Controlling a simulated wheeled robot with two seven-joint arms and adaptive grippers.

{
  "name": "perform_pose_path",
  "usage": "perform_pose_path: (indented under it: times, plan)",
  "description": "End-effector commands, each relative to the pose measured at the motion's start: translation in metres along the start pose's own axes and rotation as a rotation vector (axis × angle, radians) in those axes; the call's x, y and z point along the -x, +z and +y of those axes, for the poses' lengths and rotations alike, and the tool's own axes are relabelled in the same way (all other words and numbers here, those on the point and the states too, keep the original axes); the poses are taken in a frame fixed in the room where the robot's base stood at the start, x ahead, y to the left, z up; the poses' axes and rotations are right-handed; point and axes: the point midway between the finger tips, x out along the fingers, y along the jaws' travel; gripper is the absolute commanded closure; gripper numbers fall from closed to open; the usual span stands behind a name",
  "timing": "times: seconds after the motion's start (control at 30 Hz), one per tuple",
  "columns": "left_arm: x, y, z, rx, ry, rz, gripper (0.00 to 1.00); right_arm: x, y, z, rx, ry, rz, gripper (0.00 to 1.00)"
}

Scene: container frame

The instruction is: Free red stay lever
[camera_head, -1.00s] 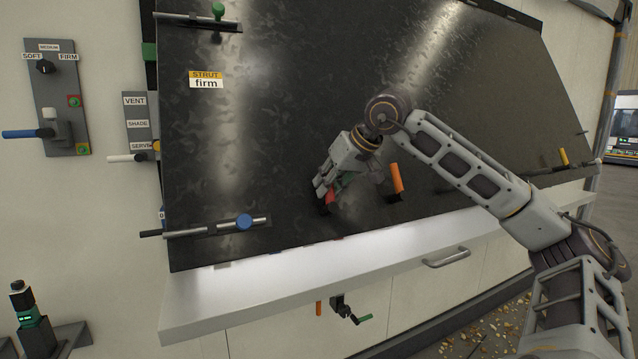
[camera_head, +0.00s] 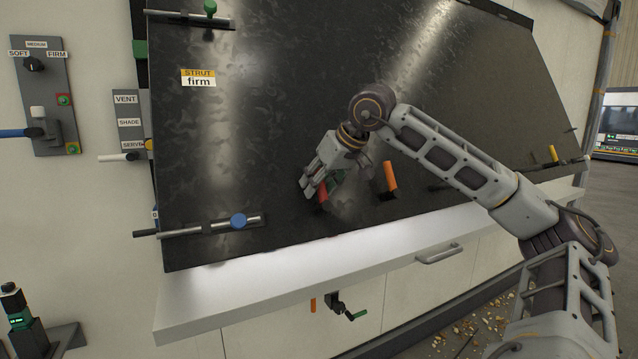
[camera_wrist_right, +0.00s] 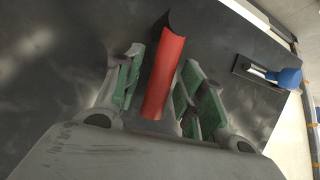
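The red stay lever (camera_head: 322,194) sticks out from the lower middle of the dark panel (camera_head: 260,110). My right gripper (camera_head: 318,187) is at it, with one finger on each side. In the right wrist view the red lever (camera_wrist_right: 165,80) stands between the green-padded fingers of the right gripper (camera_wrist_right: 160,90). The fingers are apart, with a gap on the left of the lever; the right pad is close to it, and contact cannot be told. My left gripper is not in view.
An orange handle (camera_head: 391,177) stands just right of my right gripper. A rod latch with a blue knob (camera_head: 238,221) is at the panel's lower left. A white ledge (camera_head: 300,262) with a bar handle (camera_head: 442,255) runs below. A control plate (camera_head: 42,100) is at far left.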

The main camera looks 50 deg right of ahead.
Motion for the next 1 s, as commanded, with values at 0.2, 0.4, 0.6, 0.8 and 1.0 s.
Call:
perform_pose_path:
  times: [0.2,0.4,0.6,0.8,1.0]
  plan:
    - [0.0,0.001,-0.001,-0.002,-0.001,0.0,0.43,0.0,0.0,0.0,-0.002,-0.001,0.001,0.59]
    - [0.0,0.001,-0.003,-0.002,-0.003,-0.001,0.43,0.004,-0.001,0.0,-0.003,0.0,0.002,0.59]
    - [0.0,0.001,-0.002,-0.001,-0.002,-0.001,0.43,0.021,-0.001,0.0,-0.003,0.0,0.003,0.59]
    - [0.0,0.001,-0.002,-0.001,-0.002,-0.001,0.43,0.048,-0.001,0.001,-0.003,0.001,0.003,0.59]
    - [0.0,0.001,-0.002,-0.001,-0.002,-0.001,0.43,0.078,-0.001,0.001,-0.003,0.002,0.002,0.59]
